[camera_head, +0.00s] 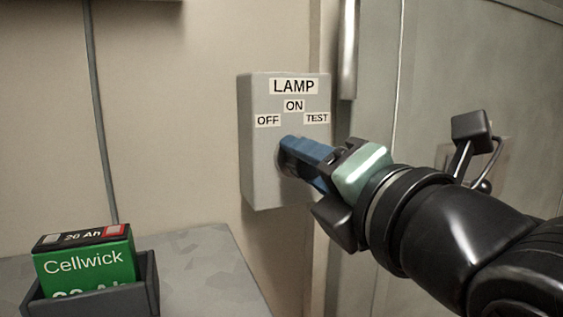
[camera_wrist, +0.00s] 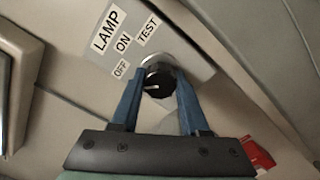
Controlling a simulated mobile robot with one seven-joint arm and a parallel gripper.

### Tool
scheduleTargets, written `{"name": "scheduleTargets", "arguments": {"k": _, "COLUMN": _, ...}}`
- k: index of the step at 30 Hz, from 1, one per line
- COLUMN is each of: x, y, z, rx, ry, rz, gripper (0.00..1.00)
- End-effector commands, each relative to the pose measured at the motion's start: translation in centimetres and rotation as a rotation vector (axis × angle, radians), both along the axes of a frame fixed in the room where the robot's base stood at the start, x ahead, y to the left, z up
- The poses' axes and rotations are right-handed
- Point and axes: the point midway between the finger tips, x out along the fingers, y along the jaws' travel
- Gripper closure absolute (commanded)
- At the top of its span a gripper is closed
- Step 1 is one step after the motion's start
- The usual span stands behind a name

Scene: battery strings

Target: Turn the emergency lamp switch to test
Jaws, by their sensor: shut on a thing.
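The lamp switch is a black round knob (camera_wrist: 160,80) on a grey wall box (camera_head: 262,180) labelled LAMP, with OFF at left, ON at top and TEST at right. My gripper (camera_head: 292,160) reaches in from the right, its blue fingers at the box face. In the wrist view the two fingers (camera_wrist: 157,84) stand either side of the knob, shut on it. A short white mark on the knob points to the picture's left, roughly toward the OFF side; the exact setting is hard to tell. In the head view the fingers hide most of the knob.
A green Cellwick battery (camera_head: 85,265) stands in a dark tray (camera_head: 148,285) on a grey top (camera_head: 215,250) at lower left. A grey door or cabinet panel (camera_head: 460,60) with a handle lies to the right, behind my arm.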

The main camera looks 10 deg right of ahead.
Motion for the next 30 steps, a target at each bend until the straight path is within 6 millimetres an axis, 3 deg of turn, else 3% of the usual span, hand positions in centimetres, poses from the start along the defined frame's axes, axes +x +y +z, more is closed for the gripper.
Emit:
{"name": "scheduleTargets", "arguments": {"k": 11, "x": 0.02, "y": 0.09, "z": -0.18, "rx": 0.104, "ry": 0.021, "rz": 0.002, "gripper": 1.0}}
{"name": "scheduleTargets", "arguments": {"k": 30, "x": 0.04, "y": 0.17, "z": 0.02, "rx": 0.666, "ry": 0.131, "rz": 0.003, "gripper": 1.0}}
